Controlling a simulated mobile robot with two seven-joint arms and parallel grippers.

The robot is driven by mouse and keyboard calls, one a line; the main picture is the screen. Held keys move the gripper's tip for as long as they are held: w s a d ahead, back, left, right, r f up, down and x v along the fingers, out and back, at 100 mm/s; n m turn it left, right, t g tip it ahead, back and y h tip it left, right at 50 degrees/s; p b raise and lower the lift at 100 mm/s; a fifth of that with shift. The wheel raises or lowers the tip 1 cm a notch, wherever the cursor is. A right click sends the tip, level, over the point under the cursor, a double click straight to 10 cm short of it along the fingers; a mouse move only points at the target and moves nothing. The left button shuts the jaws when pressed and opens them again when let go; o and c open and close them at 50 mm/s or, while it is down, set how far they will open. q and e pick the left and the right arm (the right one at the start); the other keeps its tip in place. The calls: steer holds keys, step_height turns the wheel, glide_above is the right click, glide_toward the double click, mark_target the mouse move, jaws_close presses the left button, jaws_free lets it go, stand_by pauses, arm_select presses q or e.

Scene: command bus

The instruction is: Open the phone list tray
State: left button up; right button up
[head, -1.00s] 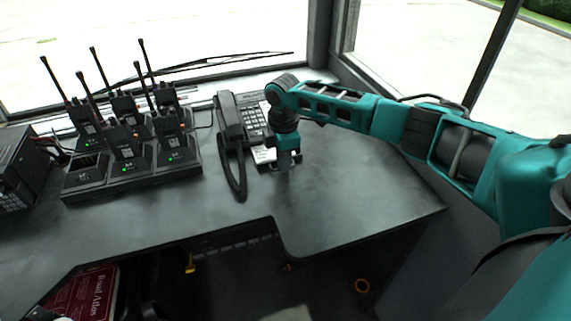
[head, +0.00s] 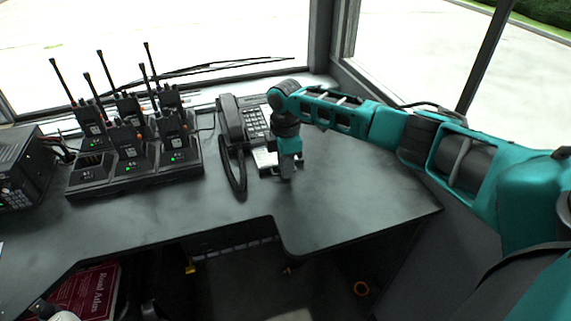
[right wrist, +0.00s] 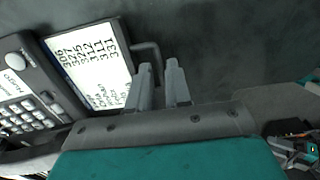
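The desk phone (head: 246,120) stands on the dark desk, with its handset and coiled cord on its left side. The phone list tray (head: 266,158) shows at the phone's front edge as a white card, partly hidden by my right gripper. In the right wrist view the tray (right wrist: 92,66) is a white list with printed numbers in a dark frame. A thin dark bent handle (right wrist: 150,48) sticks out from its edge. My right gripper (head: 286,175) points down beside it. In the right wrist view its fingers (right wrist: 160,68) are apart, with the handle's end near or between them.
A charger (head: 134,172) with several upright radios stands left of the phone. A black radio unit (head: 24,165) is at the far left. The desk (head: 350,190) is clear to the right and has a cutout at its front edge. Windows stand behind.

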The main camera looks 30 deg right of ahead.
step_height(320, 180, up, 13)
steer(key=p, duration=0.1)
stand_by(0.3)
steer(key=shift+f, duration=0.1)
stand_by(0.3)
steer(key=shift+y, duration=0.3)
steer(key=s+a+f, duration=0.2)
steer(key=a+f, duration=0.1)
steer(key=s+a+f, duration=0.2)
steer(key=a+f, duration=0.1)
steer(key=s+a+f, duration=0.2)
steer(key=a+f, duration=0.2)
steer(key=shift+s+a, duration=0.1)
steer(key=shift+s, duration=0.2)
steer(key=s+a+f+m+t+y, duration=0.1)
steer(key=s+a+f+m, duration=0.2)
steer(key=s, duration=0.4)
steer(key=s+a+f+m+t+y, duration=0.1)
steer(key=s+a+f+m, duration=0.2)
steer(key=s, duration=0.4)
steer(key=s+d+r+m+t+h, duration=0.25)
steer(key=s+d+m, duration=0.35)
steer(key=s, duration=0.4)
steer(key=w+a+f+t+y, duration=0.2)
steer(key=w+a+f+t, duration=0.1)
steer(key=w+f+t, duration=0.3)
step_height(320, 180, down, 2)
steer(key=shift+w+a+f+m, duration=0.1)
steer(key=shift+w+a+m, duration=0.2)
steer(key=shift+w, duration=0.35)
